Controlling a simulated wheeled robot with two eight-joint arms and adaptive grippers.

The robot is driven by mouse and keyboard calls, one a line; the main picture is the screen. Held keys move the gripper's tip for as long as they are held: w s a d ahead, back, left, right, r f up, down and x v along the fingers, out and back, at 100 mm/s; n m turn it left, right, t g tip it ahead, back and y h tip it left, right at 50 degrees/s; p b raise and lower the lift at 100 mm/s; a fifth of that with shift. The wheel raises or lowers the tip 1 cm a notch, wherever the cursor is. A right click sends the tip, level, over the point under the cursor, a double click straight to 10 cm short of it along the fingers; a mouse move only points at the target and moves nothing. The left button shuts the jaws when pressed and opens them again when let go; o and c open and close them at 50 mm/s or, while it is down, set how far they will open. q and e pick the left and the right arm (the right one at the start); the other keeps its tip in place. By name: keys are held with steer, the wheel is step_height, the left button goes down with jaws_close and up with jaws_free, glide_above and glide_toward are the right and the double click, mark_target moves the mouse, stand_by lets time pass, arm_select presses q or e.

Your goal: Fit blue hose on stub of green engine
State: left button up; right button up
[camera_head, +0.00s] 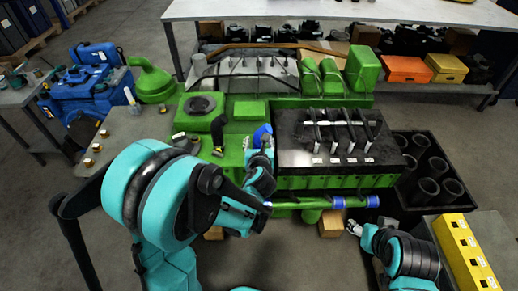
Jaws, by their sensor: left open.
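The green engine (232,128) stands in the middle of the head view. A short curved blue hose (262,133) shows at its top, left of the black cover. My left gripper (262,154) is open, right at the hose's near side; its fingers partly hide the hose. I cannot tell whether they touch it. The stub cannot be made out for certain; the hose and gripper cover that area. My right gripper (356,230) is low at the right, apart from the hose, and its finger gap is unclear.
A black bent hose (218,133) stands left of the blue hose. A black crate of cylinders (401,201) and a yellow block (466,252) are at the right. A blue machine (88,93) is at the left.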

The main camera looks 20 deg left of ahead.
arm_select(q)
steer(key=v, duration=1)
steer(key=shift+s, duration=0.4)
